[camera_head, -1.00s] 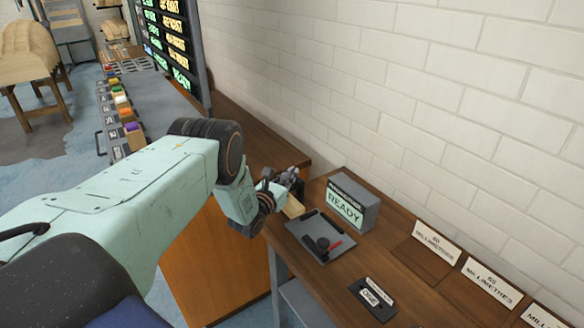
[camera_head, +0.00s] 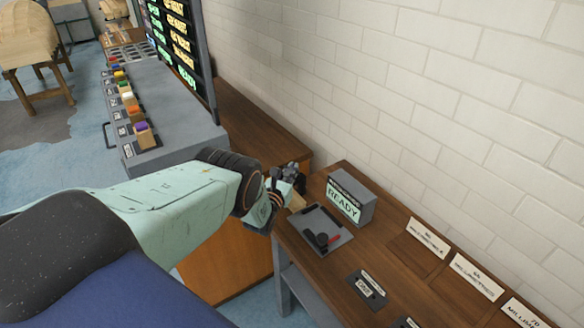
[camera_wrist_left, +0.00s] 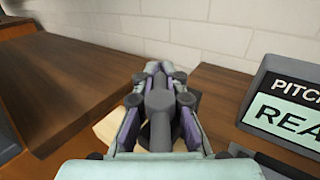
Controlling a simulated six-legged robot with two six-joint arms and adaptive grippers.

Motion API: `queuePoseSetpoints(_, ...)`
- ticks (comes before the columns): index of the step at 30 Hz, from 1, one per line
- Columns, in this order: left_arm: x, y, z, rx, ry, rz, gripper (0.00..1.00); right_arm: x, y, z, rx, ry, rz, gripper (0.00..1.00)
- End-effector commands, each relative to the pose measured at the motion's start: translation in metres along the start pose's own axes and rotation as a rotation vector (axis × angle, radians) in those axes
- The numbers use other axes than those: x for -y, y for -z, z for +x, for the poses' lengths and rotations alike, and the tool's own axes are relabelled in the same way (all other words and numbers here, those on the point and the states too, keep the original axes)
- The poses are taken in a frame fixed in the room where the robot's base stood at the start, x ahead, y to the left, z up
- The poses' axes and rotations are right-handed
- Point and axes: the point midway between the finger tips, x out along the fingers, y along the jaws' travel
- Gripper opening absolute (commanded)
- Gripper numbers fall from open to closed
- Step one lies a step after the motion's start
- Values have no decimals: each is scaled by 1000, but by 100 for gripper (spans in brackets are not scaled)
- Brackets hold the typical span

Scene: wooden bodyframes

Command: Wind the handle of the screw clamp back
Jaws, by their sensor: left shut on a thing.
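The rest of the clamp is mostly hidden by the gripper. A pale wooden block (camera_head: 298,202) shows just below the gripper; it also shows under the fingers in the left wrist view (camera_wrist_left: 108,128). My right gripper is not in view.
A grey box reading READY (camera_head: 352,198) stands close right of the gripper. A grey tray (camera_head: 333,244) holds a black tool with a red part. Label plates (camera_head: 428,238) line the table's back. A white brick wall rises behind. A counter (camera_head: 168,112) with coloured blocks stands at left.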

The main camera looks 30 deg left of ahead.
Motion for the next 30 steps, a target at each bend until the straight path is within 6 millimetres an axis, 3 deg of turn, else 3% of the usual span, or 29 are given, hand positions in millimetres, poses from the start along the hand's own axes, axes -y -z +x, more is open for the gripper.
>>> queuePoseSetpoints(6, -2, 2, -1, -2, -4, 0, 0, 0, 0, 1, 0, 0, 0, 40)
queuePoseSetpoints(7, -2, 2, -2, -2, -3, 0, 12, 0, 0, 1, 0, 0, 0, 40)
queuePoseSetpoints(15, 0, 2, -1, -2, 0, 0, 33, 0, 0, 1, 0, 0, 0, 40)
queuePoseSetpoints(30, 0, 2, 0, -1, 7, 2, 33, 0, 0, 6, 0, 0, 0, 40)
